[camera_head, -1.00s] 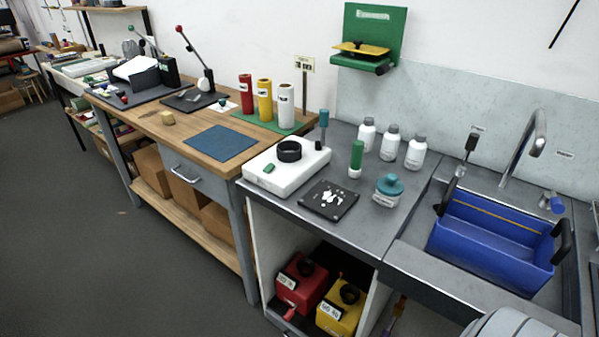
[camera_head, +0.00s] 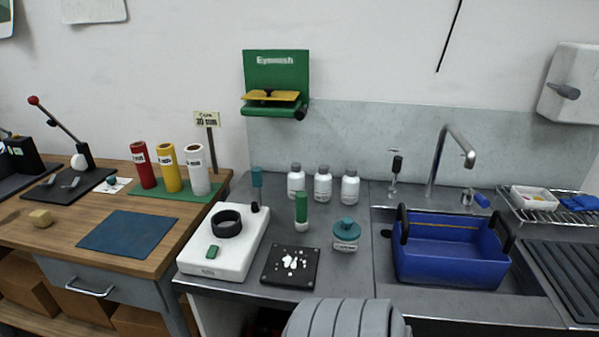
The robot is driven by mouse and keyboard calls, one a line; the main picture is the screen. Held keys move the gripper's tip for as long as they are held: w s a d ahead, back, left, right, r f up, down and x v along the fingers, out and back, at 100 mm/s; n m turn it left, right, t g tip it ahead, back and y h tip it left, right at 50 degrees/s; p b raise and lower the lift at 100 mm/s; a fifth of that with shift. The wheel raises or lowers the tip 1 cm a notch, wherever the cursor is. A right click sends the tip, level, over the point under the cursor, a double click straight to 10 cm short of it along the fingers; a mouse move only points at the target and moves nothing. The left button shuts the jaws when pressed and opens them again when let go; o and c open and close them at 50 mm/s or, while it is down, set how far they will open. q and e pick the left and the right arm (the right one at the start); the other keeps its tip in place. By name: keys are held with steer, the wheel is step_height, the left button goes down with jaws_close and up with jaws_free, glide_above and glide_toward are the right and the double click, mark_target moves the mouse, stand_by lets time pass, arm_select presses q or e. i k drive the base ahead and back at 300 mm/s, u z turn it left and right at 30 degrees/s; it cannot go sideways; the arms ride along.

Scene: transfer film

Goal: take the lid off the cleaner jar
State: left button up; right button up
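The cleaner jar (camera_head: 345,244) is a short, pale jar with a label, standing on the grey counter right of a black square plate. Its teal lid (camera_head: 346,228) with a round knob sits on top of it. The jar stands apart from the things around it. Neither of my grippers shows in the head view.
Left of the jar are a black plate (camera_head: 291,265) with white bits, a green-and-white bottle (camera_head: 301,211) and a white device (camera_head: 226,257) with a black ring. White bottles (camera_head: 323,184) stand behind. A blue tub (camera_head: 451,262) is to the right, at the sink.

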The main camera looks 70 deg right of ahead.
mark_target(346, 230)
steer(key=i, duration=1.2)
steer(key=z, duration=2.3)
